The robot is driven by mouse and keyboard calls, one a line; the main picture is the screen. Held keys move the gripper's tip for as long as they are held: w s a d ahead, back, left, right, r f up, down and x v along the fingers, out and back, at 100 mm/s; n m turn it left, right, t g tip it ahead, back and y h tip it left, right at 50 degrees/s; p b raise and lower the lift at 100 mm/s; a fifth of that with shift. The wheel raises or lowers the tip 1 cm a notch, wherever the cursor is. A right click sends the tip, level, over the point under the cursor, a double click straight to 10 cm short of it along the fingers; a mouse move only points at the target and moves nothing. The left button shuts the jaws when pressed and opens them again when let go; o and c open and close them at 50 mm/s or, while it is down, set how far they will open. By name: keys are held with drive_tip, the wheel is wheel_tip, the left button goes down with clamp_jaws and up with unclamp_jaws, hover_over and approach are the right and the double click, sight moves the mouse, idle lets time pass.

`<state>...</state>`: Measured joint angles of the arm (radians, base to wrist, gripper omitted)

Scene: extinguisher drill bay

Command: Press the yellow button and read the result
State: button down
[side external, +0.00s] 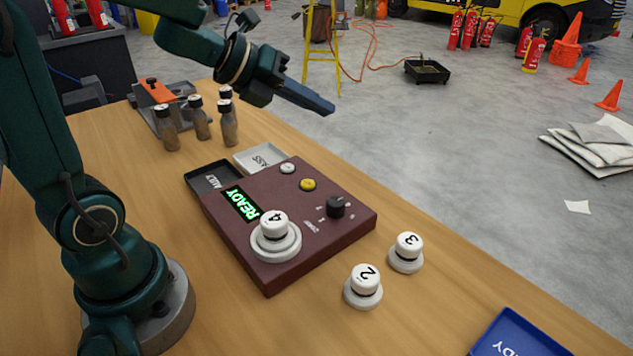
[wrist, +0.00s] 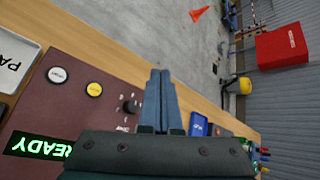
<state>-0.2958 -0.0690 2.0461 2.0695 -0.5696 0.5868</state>
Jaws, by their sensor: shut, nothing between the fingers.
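The maroon test box (side external: 325,245) lies on the wooden table. The yellow button (side external: 308,184) is on its top beside a white button (side external: 288,167) and a black knob (side external: 335,206). The display (side external: 241,204) reads READY in green. My gripper (side external: 325,108) is shut and empty, in the air above and beyond the box. In the wrist view the yellow button (wrist: 94,89) is left of my gripper's fingers (wrist: 160,75), apart from them.
Canisters marked 2 (side external: 364,287) and 3 (side external: 406,252) stand right of the box. A dark tray (side external: 199,184) and a white PASS tray (side external: 243,158) lie behind it. Several brown bottles (side external: 200,122) stand farther back. A blue tray (side external: 520,337) is at the front right.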

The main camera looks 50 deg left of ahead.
drive_tip(key=g, duration=0.2)
hover_over(302, 185)
wheel_tip(302, 185, down, 4)
drive_tip(key=shift+f+y, duration=0.3)
drive_tip(key=shift+f, duration=0.05)
drive_tip(key=shift+f, duration=4.4)
drive_tip(key=shift+f, duration=0.4)
